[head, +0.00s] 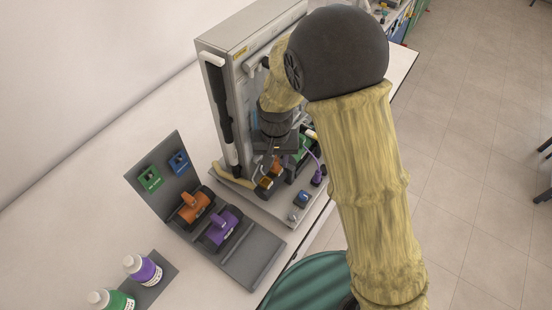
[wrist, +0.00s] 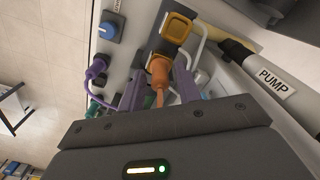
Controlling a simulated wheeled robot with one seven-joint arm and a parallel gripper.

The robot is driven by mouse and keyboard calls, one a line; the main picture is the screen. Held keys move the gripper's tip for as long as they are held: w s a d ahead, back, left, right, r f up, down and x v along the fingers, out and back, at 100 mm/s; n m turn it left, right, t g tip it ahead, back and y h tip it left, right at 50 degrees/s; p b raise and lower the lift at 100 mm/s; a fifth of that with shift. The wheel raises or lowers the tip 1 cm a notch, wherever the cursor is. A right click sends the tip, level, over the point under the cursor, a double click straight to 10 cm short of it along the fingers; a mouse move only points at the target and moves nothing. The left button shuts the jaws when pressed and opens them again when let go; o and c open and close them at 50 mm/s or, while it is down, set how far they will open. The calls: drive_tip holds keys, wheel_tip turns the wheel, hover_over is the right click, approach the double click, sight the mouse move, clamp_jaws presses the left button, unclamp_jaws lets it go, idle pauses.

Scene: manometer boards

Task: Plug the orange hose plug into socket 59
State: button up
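The orange hose plug (wrist: 159,72) shows in the wrist view between my gripper's two purple-grey fingers (wrist: 160,80). The fingers stand apart, with a narrow gap seeming to show on each side of the plug. Its front end meets or overlaps an orange-framed socket (wrist: 179,27) on the panel; I cannot tell how deep it sits. No number 59 is readable. In the head view my gripper (head: 272,158) is low at the front of the grey cabinet, just above the orange-framed socket (head: 266,182), and mostly hides the plug.
A tall grey cabinet (head: 217,60) stands behind my gripper. A purple hose (wrist: 90,82), a blue knob (wrist: 108,29) and a black pipe marked PUMP (wrist: 272,83) are close by. A dark stand (head: 259,262) holds orange (head: 194,206) and purple (head: 222,226) handled parts. Bottles (head: 143,269) stand at front left.

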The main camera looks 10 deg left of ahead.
drive_tip(key=shift+o, duration=0.4)
wheel_tip(320, 180, up, 8)
drive_tip(key=p, duration=0.6)
drive_tip(key=shift+f, duration=0.2)
drive_tip(key=shift+s+r, duration=0.15)
drive_tip(key=shift+r, duration=0.15)
drive_tip(key=shift+r+p, duration=0.15)
drive_tip(key=shift+p, duration=0.15)
